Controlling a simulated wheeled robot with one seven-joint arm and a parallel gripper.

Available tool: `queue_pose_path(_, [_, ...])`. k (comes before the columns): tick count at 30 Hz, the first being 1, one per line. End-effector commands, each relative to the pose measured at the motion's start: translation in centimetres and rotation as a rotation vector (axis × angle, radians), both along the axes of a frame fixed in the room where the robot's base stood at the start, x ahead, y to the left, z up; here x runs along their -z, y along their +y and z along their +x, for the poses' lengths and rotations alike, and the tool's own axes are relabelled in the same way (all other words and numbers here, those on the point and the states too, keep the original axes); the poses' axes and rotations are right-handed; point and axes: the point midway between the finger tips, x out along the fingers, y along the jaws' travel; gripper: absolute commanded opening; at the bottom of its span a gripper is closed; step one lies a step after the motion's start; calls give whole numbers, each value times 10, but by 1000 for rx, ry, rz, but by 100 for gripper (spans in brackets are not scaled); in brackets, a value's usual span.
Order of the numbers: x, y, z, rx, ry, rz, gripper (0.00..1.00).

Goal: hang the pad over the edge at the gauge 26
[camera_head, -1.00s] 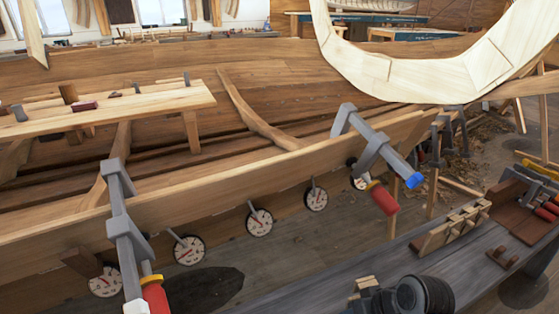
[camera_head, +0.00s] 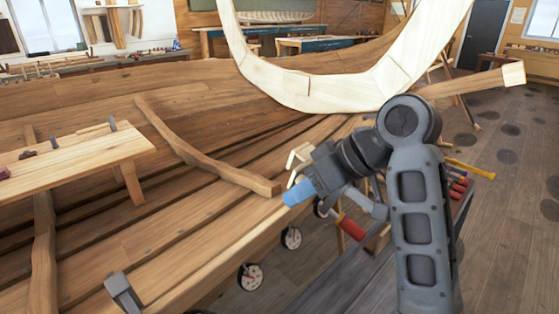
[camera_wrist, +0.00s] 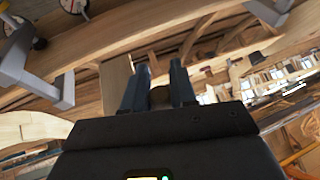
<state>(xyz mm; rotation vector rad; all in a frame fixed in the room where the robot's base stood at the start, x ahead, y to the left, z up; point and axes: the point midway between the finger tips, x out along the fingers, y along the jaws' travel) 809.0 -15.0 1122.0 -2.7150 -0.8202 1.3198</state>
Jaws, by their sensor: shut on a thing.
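My gripper (camera_head: 297,191) hangs over the near edge of the hull (camera_head: 240,240), its blue fingers pointing down and left. In the wrist view the two fingers (camera_wrist: 158,92) have a small dark brown thing between them, with a pale wooden block beside the left finger. A pale pronged wooden piece, seemingly the pad (camera_head: 299,156), shows behind my gripper. Its exact hold is mostly hidden. Round white gauges hang below the edge: one at the lower left (camera_head: 250,277), one nearer (camera_head: 291,238), and one partly hidden by my gripper (camera_head: 321,208). Their numbers are too small to read.
Another grey clamp (camera_head: 123,292) stands at the lower left. A plank bench (camera_head: 80,160) lies across the hull. The edge between the clamps looks clear.

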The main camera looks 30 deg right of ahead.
Motion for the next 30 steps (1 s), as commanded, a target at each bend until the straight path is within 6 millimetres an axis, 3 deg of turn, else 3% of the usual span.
queue_pose_path(1, [-12, -1, -1, -7, -8, 3, 0])
queue_pose_path(3, [-19, -1, -3, -15, -13, 5, 0])
queue_pose_path(7, [-19, -1, -4, -22, -16, 8, 0])
queue_pose_path(30, [49, 2, 2, -21, -16, 8, 0])
